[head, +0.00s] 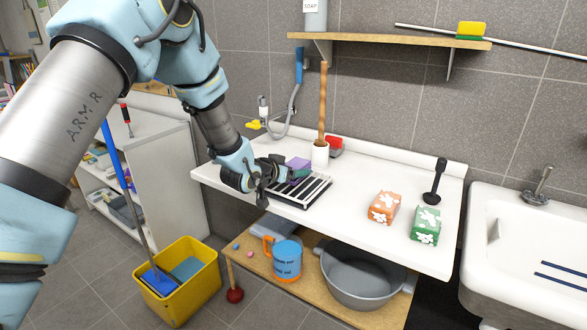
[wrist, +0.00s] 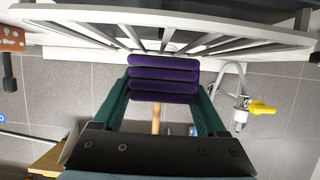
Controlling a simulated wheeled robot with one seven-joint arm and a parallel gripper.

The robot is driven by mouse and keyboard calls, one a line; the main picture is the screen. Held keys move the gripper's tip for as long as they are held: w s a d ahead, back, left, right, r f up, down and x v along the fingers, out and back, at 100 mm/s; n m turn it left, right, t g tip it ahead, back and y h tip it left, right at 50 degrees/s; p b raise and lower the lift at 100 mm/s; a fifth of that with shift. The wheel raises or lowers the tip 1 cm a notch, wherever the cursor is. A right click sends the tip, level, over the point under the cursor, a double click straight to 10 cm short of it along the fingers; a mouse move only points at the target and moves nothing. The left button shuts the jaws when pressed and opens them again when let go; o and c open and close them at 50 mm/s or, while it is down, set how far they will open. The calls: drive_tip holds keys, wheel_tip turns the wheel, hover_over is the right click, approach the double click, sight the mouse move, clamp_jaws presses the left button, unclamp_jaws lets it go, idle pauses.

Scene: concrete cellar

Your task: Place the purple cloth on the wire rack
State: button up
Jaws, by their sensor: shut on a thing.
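The purple cloth (head: 298,162) is a folded, layered bundle. In the wrist view the cloth (wrist: 163,78) sits between the two green fingers of my gripper (head: 292,173), which is shut on it. The wire rack (head: 314,191) has pale bars over a dark base and lies on the white counter. My gripper and the cloth are at the rack's back left part, low over it. In the wrist view, which is upside down, the rack's bars (wrist: 215,42) run along the top edge, close to the cloth. I cannot tell whether the cloth touches the bars.
A white holder with a wooden handle (head: 322,110) and a red-and-grey item (head: 335,146) stand behind the rack. The tap hose (head: 290,112) is at the back left. Orange (head: 384,206) and green (head: 426,225) packs and a black-handled tool (head: 434,183) stand right. Counter between is clear.

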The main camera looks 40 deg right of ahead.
drive_tip(key=shift+f, duration=0.35)
drive_tip(key=shift+f, duration=0.15)
drive_tip(key=o, duration=1.3)
drive_tip(key=shift+c, duration=0.2)
drive_tip(key=shift+a+r, duration=0.15)
drive_tip(key=shift+r, duration=0.05)
drive_tip(key=b+v, duration=0.3)
drive_tip(key=v, duration=0.8)
drive_tip(key=shift+a+r+b, duration=0.2)
drive_tip(key=shift+a+b, duration=0.15)
